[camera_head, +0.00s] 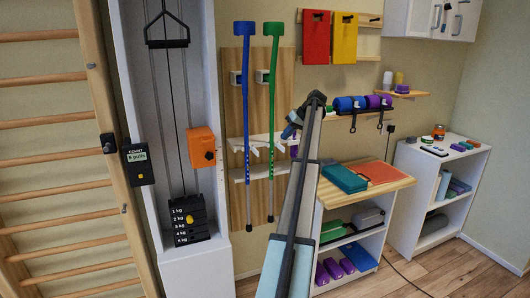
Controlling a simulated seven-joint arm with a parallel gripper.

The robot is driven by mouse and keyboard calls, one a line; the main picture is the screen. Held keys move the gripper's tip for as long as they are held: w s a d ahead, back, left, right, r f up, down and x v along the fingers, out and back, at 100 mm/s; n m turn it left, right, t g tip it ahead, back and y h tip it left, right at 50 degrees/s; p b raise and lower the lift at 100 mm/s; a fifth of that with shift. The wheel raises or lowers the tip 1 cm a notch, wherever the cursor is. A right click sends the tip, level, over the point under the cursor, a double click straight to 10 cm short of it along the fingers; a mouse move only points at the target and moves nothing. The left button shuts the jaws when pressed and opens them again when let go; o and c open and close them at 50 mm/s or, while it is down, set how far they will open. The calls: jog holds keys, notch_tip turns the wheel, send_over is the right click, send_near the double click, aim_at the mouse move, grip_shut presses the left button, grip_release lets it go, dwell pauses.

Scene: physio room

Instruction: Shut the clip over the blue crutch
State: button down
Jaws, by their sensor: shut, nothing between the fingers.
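The blue crutch (247,110) hangs upright at the left of a wooden wall panel (234,108). A green crutch (272,100) hangs beside it on the right. A small grey-white bracket (235,77) sits by the blue crutch's upper shaft. White clip parts (236,144) show beside its lower shaft, at a white rail. They are too small to tell whether the clip is open or shut. My gripper (287,133) is shut and empty, right of the green crutch and apart from the blue one. My arm partly hides it, and its fingertips are hard to make out.
The green crutch stands between my gripper and the blue crutch. A weight column with an orange box (202,147) stands left of the panel. At right are a shelf unit with a teal case (344,179) and a wall rack of rollers (360,103).

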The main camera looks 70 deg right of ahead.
aim_at(255, 151)
jog(key=shift+w+f, duration=0.1)
jog(key=w+a+f, duration=0.3)
jog(key=w+f, duration=0.4)
jog(key=w, duration=0.1)
jog(key=shift+w+a+f, duration=0.25)
jog(key=shift+w+f, duration=0.1)
jog(key=shift+f, duration=0.05)
jog(key=shift+a, duration=0.15)
dwell(0.5)
